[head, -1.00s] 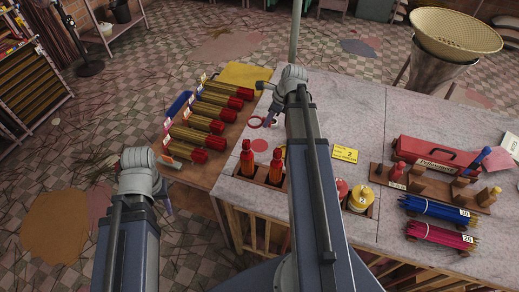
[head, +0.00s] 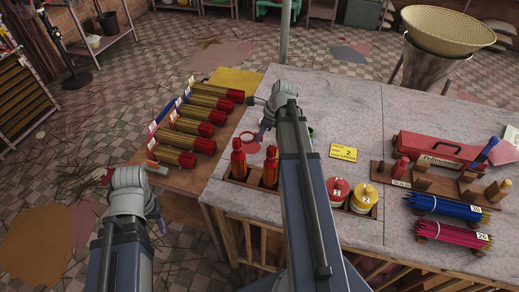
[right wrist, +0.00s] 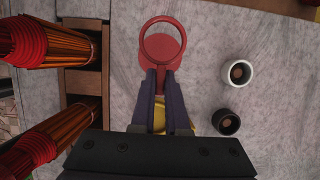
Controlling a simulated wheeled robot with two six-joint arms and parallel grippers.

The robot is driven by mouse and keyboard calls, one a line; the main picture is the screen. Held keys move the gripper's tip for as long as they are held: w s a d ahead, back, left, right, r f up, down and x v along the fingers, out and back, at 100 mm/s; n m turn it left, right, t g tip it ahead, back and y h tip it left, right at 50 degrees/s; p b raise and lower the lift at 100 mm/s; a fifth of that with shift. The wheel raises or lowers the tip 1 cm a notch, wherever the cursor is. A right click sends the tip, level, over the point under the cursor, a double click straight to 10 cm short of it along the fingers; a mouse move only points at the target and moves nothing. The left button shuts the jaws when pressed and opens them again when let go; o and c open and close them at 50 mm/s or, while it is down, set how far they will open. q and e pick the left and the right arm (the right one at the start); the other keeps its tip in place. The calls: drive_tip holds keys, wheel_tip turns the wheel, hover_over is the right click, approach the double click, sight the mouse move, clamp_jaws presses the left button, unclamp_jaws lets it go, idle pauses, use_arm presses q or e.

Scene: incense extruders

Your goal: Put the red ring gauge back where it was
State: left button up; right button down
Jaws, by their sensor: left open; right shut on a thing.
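The red ring gauge (right wrist: 162,42) is held at the fingertips of my right gripper (right wrist: 158,78). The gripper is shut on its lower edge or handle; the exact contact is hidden. In the right wrist view the ring overlaps a flat red round mark (right wrist: 173,53) on the grey tabletop. My left gripper (head: 160,222) is open and empty, off the table's left side.
A white cup (right wrist: 238,72) and a black cup (right wrist: 226,122) stand right of the fingers. Bundles of incense (head: 197,130) lie on the brown side table. A yellow card (head: 343,152) lies mid-table.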

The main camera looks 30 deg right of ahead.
sight(261, 141)
drive_tip(key=shift+f+b, duration=1.9)
drive_tip(key=shift+f, duration=0.25)
drive_tip(key=shift+r, duration=0.1)
drive_tip(key=c, duration=1.4)
unclamp_jaws()
drive_tip(key=shift+f, duration=0.2)
drive_tip(key=o, duration=0.5)
drive_tip(key=shift+r, duration=0.1)
drive_tip(key=shift+p+v, duration=0.9)
drive_tip(key=p+v, duration=0.9)
drive_tip(key=v, duration=0.1)
drive_tip(key=shift+s+r+p, duration=0.1)
drive_tip(key=shift+r+p, duration=0.15)
drive_tip(key=shift+p, duration=0.15)
